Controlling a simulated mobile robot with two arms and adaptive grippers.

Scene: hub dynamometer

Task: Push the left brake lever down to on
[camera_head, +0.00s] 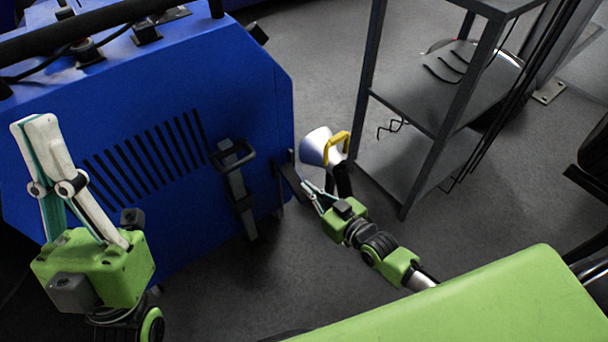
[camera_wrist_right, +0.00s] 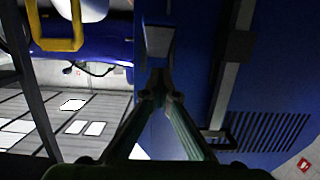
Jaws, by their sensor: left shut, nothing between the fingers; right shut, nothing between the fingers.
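A blue machine housing (camera_head: 262,90) fills the left of the head view. A dark lever with a loop handle (camera_head: 235,180) stands on its vented face; it also shows in the right wrist view (camera_wrist_right: 228,90). A second dark bar (camera_head: 290,180) sticks out by the housing's right edge. Which is the left brake lever I cannot tell. My right gripper (camera_head: 305,184) is shut and empty close to this bar; contact is unclear. In the right wrist view its fingertips (camera_wrist_right: 160,93) meet below a grey block (camera_wrist_right: 158,42). My left gripper (camera_head: 36,124) is shut and empty, raised before the housing.
A white cone-shaped thing (camera_head: 315,147) with a yellow handle (camera_head: 337,146) is just beyond my right gripper. A dark grey shelf rack (camera_head: 420,98) stands to its right. Grey floor (camera_head: 325,65) shows between housing and rack. A black bar (camera_head: 85,27) runs above the housing.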

